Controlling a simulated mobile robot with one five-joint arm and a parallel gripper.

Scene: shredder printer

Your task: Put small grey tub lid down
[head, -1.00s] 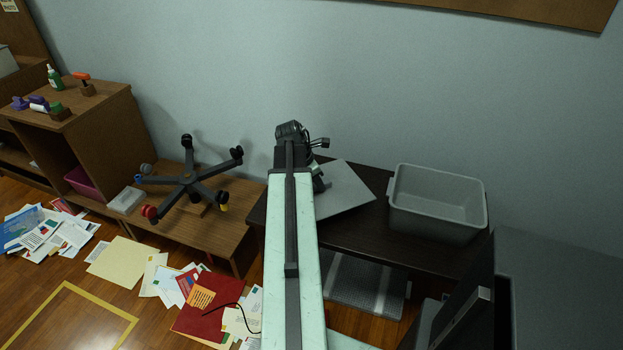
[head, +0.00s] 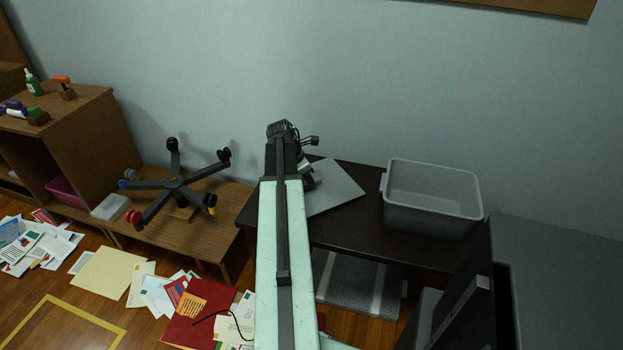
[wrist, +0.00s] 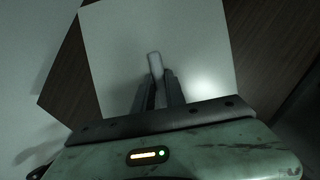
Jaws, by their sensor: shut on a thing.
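The small grey tub lid (head: 337,189) is a flat, thin grey square over the dark table, left of the grey tub. It looks level, but I cannot tell whether it touches the tabletop. In the wrist view the lid (wrist: 204,50) fills the middle, with a small pale handle (wrist: 154,62) rising from it. My gripper (wrist: 159,82) is shut on that handle, fingers pointing down at the lid. In the head view my arm hides part of the lid's left side.
The dark table (head: 345,230) carries an open grey tub (head: 432,199). A low wooden bench to the left holds an upturned chair base (head: 175,185). A dark panel (head: 465,290) stands at the lower right. Papers (head: 160,290) litter the floor.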

